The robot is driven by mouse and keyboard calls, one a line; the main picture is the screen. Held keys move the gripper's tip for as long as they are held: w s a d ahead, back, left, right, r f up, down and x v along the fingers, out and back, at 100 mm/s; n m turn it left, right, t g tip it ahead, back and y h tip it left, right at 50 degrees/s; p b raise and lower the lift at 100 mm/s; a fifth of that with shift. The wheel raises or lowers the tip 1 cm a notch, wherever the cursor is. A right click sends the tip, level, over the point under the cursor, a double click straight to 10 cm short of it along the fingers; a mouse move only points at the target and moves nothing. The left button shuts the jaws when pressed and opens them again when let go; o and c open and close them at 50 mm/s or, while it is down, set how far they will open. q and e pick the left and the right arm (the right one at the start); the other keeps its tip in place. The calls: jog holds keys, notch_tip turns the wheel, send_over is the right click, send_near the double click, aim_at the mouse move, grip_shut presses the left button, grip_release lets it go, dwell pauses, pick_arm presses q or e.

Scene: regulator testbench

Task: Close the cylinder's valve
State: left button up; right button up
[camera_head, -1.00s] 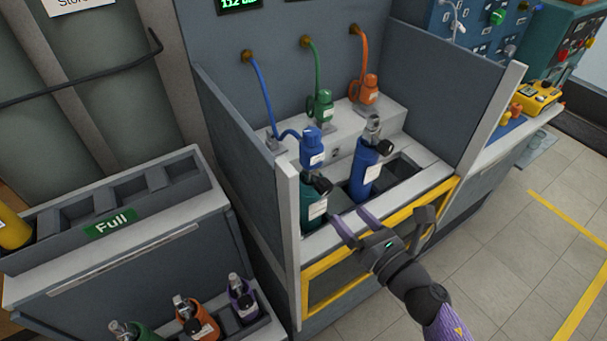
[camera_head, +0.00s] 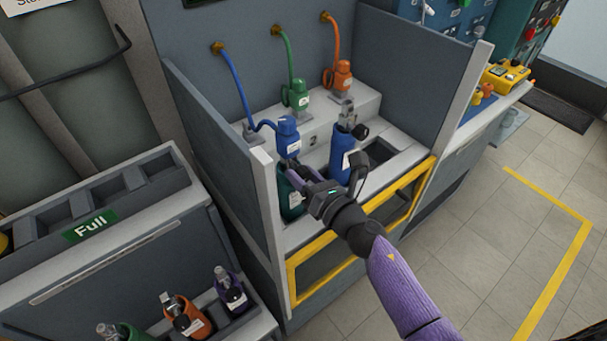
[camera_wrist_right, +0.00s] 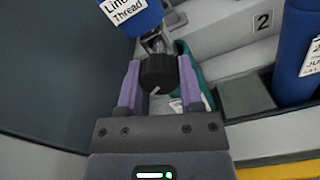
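The teal cylinder (camera_head: 291,201) stands in the left slot of the bench. Its black valve knob (camera_wrist_right: 158,71) shows in the wrist view, below a blue regulator (camera_head: 288,137) with a white label. My right gripper (camera_head: 304,174) has reached the top of this cylinder. In the wrist view its purple fingers (camera_wrist_right: 159,82) are apart, one on each side of the knob. The fingers look very close to the knob; I cannot tell whether they touch it. A blue cylinder (camera_head: 338,160) with its own black knob stands tilted to the right. My left gripper is not in view.
Green (camera_head: 298,95) and orange (camera_head: 341,74) regulators sit on the grey ledge behind. A grey side panel (camera_head: 222,158) rises left of the teal cylinder. A yellow frame (camera_head: 318,285) runs along the bench front. A "Full" rack (camera_head: 150,224) stands at left.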

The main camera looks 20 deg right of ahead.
grip_shut()
jog(key=shift+m, duration=0.3)
jog(key=m+p, duration=0.1)
jog(key=m, duration=0.4)
jog(key=shift+r, duration=0.1)
jog(key=m+p, duration=0.1)
jog(key=m, duration=0.4)
jog(key=shift+r+m+p, duration=0.1)
jog(key=shift+m+p, duration=0.3)
jog(key=m+p, duration=0.1)
jog(key=m, duration=0.5)
jog(key=shift+p, duration=0.35)
jog(key=m+p, duration=0.1)
jog(key=m, duration=0.5)
jog(key=shift+m, duration=0.3)
